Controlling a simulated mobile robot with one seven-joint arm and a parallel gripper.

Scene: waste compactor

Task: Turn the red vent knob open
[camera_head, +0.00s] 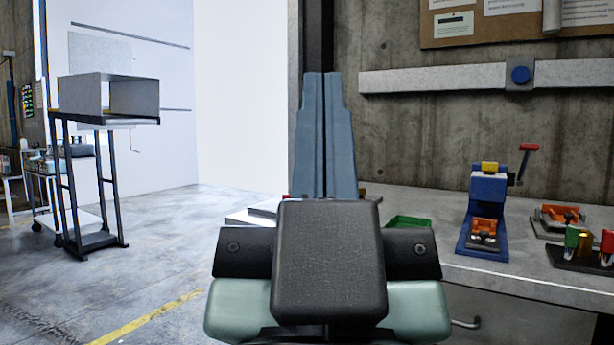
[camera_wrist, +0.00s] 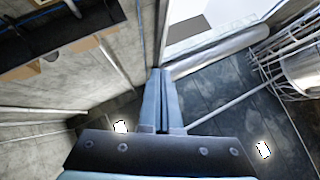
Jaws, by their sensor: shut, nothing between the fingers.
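No red vent knob can be made out in either view. My gripper (camera_head: 324,80) points up in the middle of the head view, its two long blue-grey fingers together and empty. Its fingers also show in the wrist view (camera_wrist: 159,75), pointing toward the upper walls and ceiling, touching nothing. Small red bits beside the finger bases are mostly hidden by my gripper.
A workbench (camera_head: 520,270) at the right carries a blue press (camera_head: 488,190) with a red-tipped lever (camera_head: 528,148), an orange-and-grey fixture (camera_head: 558,217) and a green tray (camera_head: 410,221). A grey box on a stand (camera_head: 108,97) is at the left. Open floor (camera_head: 190,235) lies between.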

